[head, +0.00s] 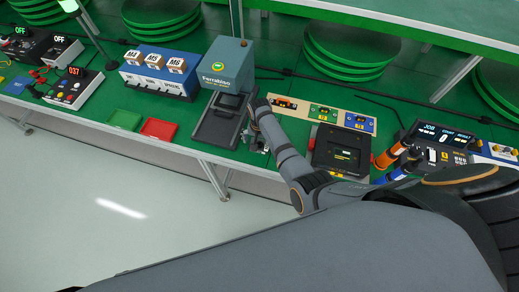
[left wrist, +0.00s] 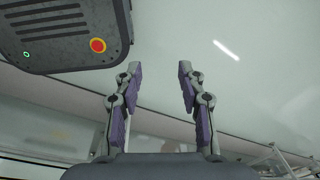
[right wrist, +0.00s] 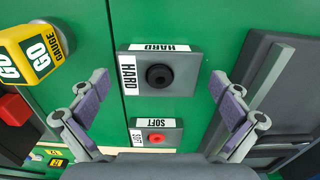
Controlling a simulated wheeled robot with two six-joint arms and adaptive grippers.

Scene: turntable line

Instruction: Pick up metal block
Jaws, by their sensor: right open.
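My right gripper (right wrist: 162,95) is open and empty in the right wrist view. Its fingers stand either side of two dark grey blocks. The larger block (right wrist: 182,62) is labelled HARD and has a black round knob. The smaller block (right wrist: 172,136) is labelled SOFT and has a red round centre. I cannot tell whether either is the metal block, and no other plain metal block is clear. In the head view my right gripper (head: 257,142) is beside the grey machine and largely hides these blocks. My left gripper (left wrist: 160,75) has its fingers apart over the pale floor, holding nothing.
A grey Ferrabino machine (head: 228,66) stands beside the right gripper. A yellow GO gauge (right wrist: 35,52) is left of the HARD block. Green tray (head: 124,119), red tray (head: 159,129) and blue rack (head: 158,75) are left. A black box (head: 341,149) is right.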

